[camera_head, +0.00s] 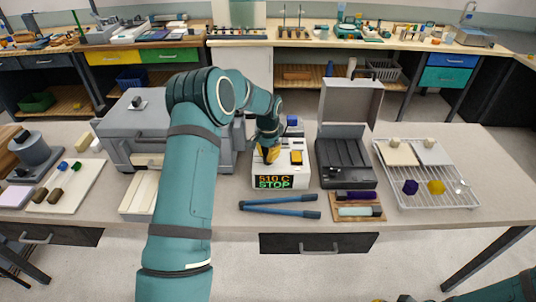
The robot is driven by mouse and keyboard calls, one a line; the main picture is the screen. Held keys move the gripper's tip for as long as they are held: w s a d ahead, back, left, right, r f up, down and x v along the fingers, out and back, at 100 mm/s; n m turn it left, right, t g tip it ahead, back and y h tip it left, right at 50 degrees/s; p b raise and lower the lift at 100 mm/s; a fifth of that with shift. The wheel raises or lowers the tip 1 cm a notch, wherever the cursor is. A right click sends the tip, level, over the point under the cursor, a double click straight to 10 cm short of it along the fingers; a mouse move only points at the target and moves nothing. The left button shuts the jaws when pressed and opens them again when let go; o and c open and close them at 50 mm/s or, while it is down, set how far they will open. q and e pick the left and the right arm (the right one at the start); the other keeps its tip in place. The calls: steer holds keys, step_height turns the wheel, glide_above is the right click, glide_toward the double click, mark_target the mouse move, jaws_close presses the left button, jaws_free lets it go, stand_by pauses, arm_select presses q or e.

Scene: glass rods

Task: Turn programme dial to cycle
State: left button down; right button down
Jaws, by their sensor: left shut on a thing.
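A white control box (281,168) stands on the bench, right of a large grey box (124,135). Its dark display (274,182) reads "510 C" in orange above "STOP" in green. My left gripper (268,156) reaches down onto the left part of the box's top and is shut on the programme dial there. The gripper hides the dial, so its pointer cannot be read. My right gripper (398,299) shows only as a sliver at the bottom edge; its jaws cannot be made out.
Blue-handled tongs (280,205) lie in front of the control box. An open dark case (345,160) stands close on its right, then a wire rack (450,194) with small pieces. A tray (66,186) is at left. The bench's right end is clear.

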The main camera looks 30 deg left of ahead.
arm_select(q)
steer(key=shift+f, duration=0.1)
steer(key=c, duration=1)
jaws_free()
step_height(320, 180, up, 12)
steer(key=shift+r, duration=0.1)
steer(key=shift+s, duration=0.1)
